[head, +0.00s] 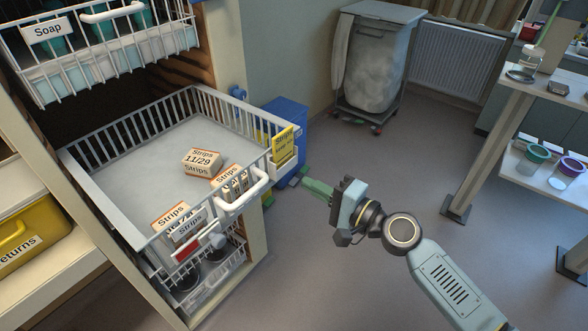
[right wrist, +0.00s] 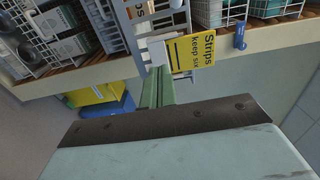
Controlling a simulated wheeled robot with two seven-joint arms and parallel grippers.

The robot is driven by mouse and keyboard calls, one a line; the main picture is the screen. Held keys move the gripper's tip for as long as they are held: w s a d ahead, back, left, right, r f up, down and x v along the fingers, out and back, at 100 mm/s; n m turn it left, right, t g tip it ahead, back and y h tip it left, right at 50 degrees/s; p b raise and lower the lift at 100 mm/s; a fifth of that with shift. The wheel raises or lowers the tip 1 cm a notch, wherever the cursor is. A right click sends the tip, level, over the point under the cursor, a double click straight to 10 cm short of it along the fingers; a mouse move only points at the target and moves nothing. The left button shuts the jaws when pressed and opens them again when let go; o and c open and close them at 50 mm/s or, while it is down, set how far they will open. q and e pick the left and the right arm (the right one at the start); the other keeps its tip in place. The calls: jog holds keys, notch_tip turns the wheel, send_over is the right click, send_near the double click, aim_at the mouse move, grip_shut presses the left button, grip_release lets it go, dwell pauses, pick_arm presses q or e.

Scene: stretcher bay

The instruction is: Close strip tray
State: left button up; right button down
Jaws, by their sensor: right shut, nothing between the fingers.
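The strip tray (head: 262,158) is a white wire basket, pulled out of the shelf unit in the head view. Several boxes labelled Strips (head: 201,160) lie in it. A white handle (head: 243,194) is on its front, and a yellow Strips tag (head: 283,145) hangs at its front right corner. The tag also shows in the right wrist view (right wrist: 190,50). My right gripper (head: 307,185) has green fingers, shut and empty, in front of the tray near the tagged corner. The fingers also show in the right wrist view (right wrist: 157,88); whether they touch the tray is unclear. My left gripper is out of view.
A Soap basket (head: 100,50) sits above the strip tray, and another wire basket (head: 215,285) below it. A blue bin (head: 290,122) stands behind the tray's right side. A yellow returns box (head: 25,235) is at left. A wheeled laundry bag (head: 372,65) stands behind; open floor lies right.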

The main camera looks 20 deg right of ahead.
aim_at(284, 170)
jog(key=p+x, duration=0.1)
jog(key=x, duration=0.4)
jog(key=shift+w+a, duration=0.1)
jog(key=shift+w, duration=0.05)
